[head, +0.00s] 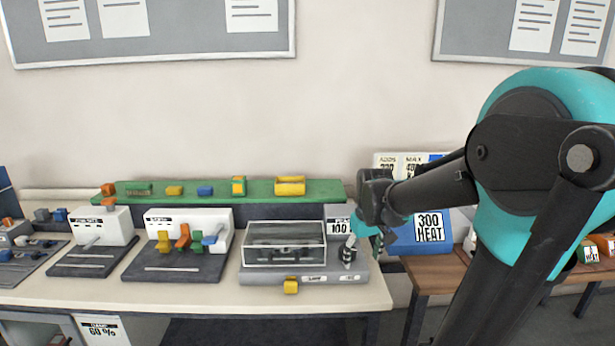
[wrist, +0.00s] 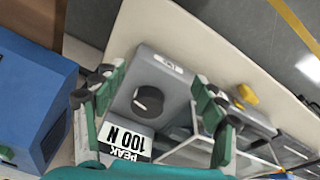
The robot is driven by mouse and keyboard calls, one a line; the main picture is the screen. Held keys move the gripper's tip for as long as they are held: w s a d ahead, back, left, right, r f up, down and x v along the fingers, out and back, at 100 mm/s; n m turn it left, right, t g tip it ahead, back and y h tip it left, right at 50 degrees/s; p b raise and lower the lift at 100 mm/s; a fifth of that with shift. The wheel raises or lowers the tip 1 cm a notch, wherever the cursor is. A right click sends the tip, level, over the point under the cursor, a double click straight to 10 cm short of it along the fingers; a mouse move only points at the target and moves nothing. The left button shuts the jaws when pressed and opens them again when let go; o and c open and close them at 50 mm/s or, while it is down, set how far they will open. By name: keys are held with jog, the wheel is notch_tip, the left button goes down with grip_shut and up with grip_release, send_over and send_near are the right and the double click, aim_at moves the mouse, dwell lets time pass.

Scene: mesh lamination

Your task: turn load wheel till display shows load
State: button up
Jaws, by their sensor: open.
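In the wrist view a black round knob (wrist: 148,100), which looks like the load wheel, stands on a grey machine (wrist: 170,68). A small label (wrist: 168,63) sits beside it, too small to read. A white display card (wrist: 125,140) reads "PEAK 100 N", upside down; it also shows in the head view (head: 339,227) as "100". My gripper (wrist: 157,98) is open, with its fingers either side of the knob in the picture. I cannot tell whether they touch it. In the head view my gripper (head: 358,243) is over the right end of the machine (head: 262,279) and partly hides the knob area.
A clear-lidded box (head: 284,244) sits on the machine left of my gripper, with a yellow knob (head: 291,286) at the front. A blue stand (head: 403,238) with a "300 HEAT" card (head: 430,228) is to the right. A green shelf (head: 220,191) with several coloured parts runs behind.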

jog(key=s+d+f+m+t, duration=0.1)
jog(key=s+f+m+t, duration=0.1)
jog(key=s+f, duration=0.8)
jog(key=s+m, duration=0.1)
jog(key=s, duration=0.1)
jog(key=shift+s+d+m, duration=0.3)
jog(key=shift+s+d, duration=0.05)
jog(key=shift+r, duration=0.1)
dwell(1.9)
